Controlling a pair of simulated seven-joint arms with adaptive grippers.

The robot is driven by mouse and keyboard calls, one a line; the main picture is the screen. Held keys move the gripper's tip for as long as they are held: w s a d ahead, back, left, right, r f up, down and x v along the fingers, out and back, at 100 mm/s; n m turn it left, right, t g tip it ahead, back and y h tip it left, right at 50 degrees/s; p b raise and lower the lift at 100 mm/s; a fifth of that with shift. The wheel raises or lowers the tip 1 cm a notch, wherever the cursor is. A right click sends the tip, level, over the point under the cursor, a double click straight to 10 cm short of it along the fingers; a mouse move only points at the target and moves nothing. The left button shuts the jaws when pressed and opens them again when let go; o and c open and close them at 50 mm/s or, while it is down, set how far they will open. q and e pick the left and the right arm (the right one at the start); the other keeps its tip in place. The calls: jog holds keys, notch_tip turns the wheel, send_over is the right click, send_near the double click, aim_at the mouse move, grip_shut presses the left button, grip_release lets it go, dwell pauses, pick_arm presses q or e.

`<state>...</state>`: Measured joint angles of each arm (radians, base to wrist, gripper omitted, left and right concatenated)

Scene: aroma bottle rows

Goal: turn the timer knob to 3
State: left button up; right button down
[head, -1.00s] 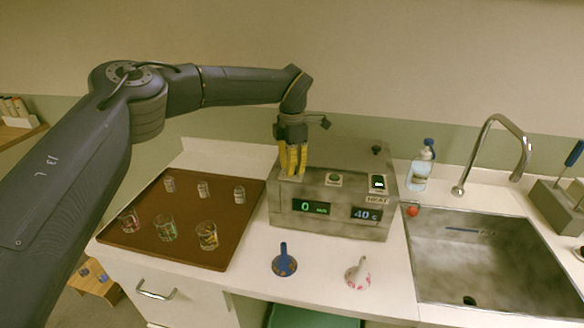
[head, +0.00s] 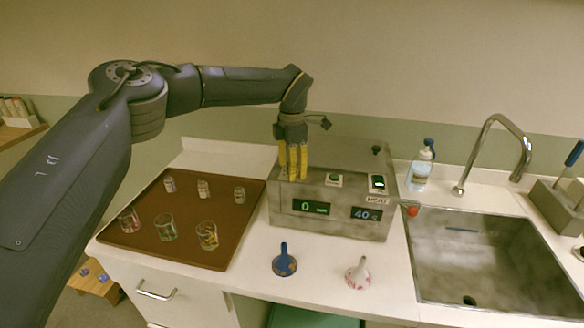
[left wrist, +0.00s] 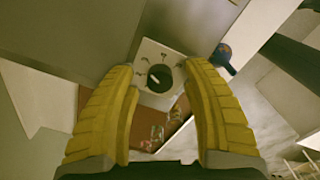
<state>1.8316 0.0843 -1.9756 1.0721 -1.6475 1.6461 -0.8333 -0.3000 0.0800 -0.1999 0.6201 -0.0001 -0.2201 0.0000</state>
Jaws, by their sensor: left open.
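The timer knob (left wrist: 159,78) is a dark round knob with a white pointer mark on a pale square dial plate (left wrist: 145,54) in the left wrist view. Small markings ring it, too blurred to read surely. The grey heater box (head: 345,185) stands on the counter; its left display (head: 311,207) shows 0. My left gripper (head: 292,178) has yellow fingers pointing down over the box's left top, hiding the knob in the head view. In the left wrist view the gripper (left wrist: 160,70) is open, one finger on each side of the knob; contact cannot be told. My right gripper is not in view.
The right display (head: 366,214) shows 40 C. A brown tray (head: 150,245) with several glasses is on the left. A bottle (head: 421,167) and the sink (head: 490,255) are on the right.

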pick_arm(q)
notch_tip(320, 180, up, 12)
dwell(0.8)
jog(key=shift+f, duration=0.1)
